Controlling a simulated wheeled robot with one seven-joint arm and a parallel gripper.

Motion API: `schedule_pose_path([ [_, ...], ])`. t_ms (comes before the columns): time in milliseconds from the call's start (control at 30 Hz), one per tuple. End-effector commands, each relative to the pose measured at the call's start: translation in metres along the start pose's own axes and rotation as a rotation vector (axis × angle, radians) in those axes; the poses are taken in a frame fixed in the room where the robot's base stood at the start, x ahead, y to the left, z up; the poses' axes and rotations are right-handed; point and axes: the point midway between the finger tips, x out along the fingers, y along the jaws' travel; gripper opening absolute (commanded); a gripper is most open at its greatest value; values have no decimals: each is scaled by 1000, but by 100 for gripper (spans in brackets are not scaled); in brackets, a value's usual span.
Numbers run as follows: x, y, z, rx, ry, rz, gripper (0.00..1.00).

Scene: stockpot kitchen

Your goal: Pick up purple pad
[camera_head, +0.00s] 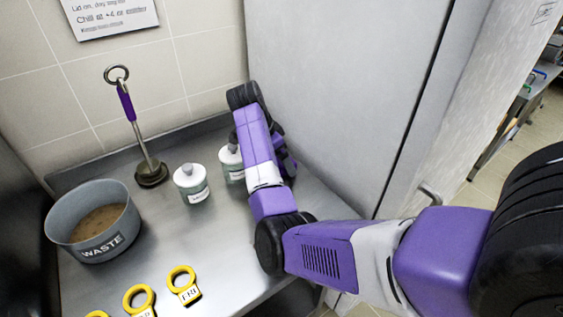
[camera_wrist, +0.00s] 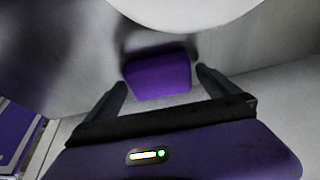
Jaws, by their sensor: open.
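The purple pad (camera_wrist: 158,75) is a small block with rounded edges in the wrist view, against a pale grey surface. My gripper (camera_wrist: 161,82) is open, with one dark finger on each side of the pad. Gaps show between the pad and both fingers, so I see no grip on it. How deep the pad lies between the fingers is hard to tell. In the head view I cannot make out the pad, and my purple arm hides most of the gripper area near the tall grey panel.
Two white-lidded jars (camera_head: 191,183) (camera_head: 231,162) stand on the steel counter (camera_head: 215,240), the right one close to my arm. A grey WASTE pot (camera_head: 92,245), a purple-handled tool (camera_head: 128,105) and yellow ring tags (camera_head: 184,285) are on the left. A tall grey panel (camera_head: 340,90) stands behind.

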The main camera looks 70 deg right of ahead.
Motion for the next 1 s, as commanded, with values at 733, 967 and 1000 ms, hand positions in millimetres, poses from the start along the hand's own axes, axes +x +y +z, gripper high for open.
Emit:
schedule_pose_path([
  [733,-5,-1,-2,0,1,-2,43],
  [967,-29,-1,-12,2,0,-4,43],
  [1000,-37,-2,-15,2,0,-5,43],
])
